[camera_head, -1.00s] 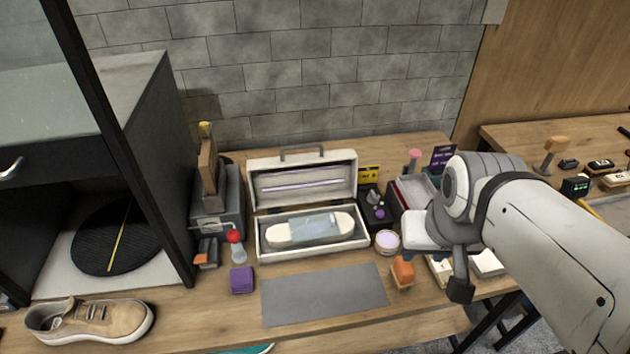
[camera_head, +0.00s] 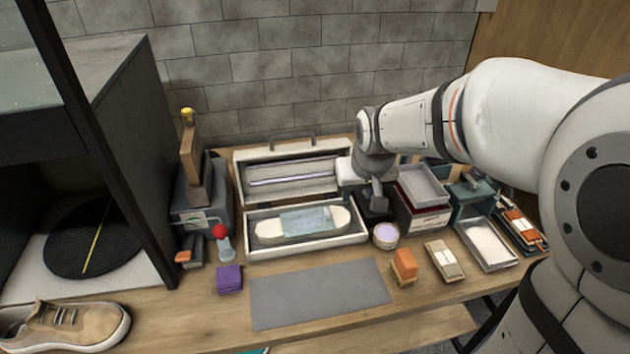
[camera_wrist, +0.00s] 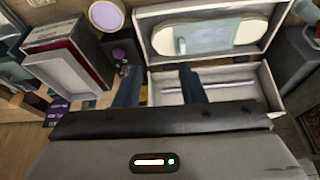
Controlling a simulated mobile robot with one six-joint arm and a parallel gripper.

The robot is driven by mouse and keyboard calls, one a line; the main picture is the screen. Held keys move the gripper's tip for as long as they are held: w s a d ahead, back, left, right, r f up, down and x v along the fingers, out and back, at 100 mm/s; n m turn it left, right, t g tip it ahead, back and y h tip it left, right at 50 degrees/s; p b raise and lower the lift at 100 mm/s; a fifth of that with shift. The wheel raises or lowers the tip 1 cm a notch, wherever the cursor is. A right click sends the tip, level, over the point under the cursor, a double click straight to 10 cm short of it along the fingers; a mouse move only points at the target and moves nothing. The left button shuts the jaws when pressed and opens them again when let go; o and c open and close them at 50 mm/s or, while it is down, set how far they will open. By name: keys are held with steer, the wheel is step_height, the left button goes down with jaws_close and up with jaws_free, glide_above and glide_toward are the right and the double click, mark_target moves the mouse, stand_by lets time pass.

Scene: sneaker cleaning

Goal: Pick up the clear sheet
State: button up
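The clear sheet (camera_head: 306,220) looks like a pale bluish see-through rectangle. It lies across a white rounded-end piece (camera_head: 340,216) in the lower half of an open white case (camera_head: 256,249). The sheet also shows in the wrist view (camera_wrist: 208,37). My gripper (camera_head: 377,196) is above the back right of the case, beside its raised lid; the fingertips are hard to make out in the head view. In the wrist view my gripper (camera_wrist: 161,82) has its two dark fingers apart with nothing between them. The fingers are apart from the sheet.
The raised lid (camera_head: 288,176) holds a thin light tube. A round tin (camera_head: 385,236) and an orange block (camera_head: 404,266) stand right of the case. Red and grey trays (camera_head: 424,187) are at the back right. A bare grey mat (camera_head: 318,292) lies in front.

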steer(key=n+b, duration=0.1)
steer(key=b, duration=0.1)
glide_toward(327, 212)
steer(key=f, duration=0.1)
steer(key=x, duration=0.5)
steer(key=p+x, duration=0.1)
steer(key=x, duration=0.2)
steer(key=shift+w+r, duration=0.1)
steer(key=shift+w, duration=0.15)
steer(key=shift+y, duration=0.3)
steer(key=shift+c, duration=0.2)
jaws_close()
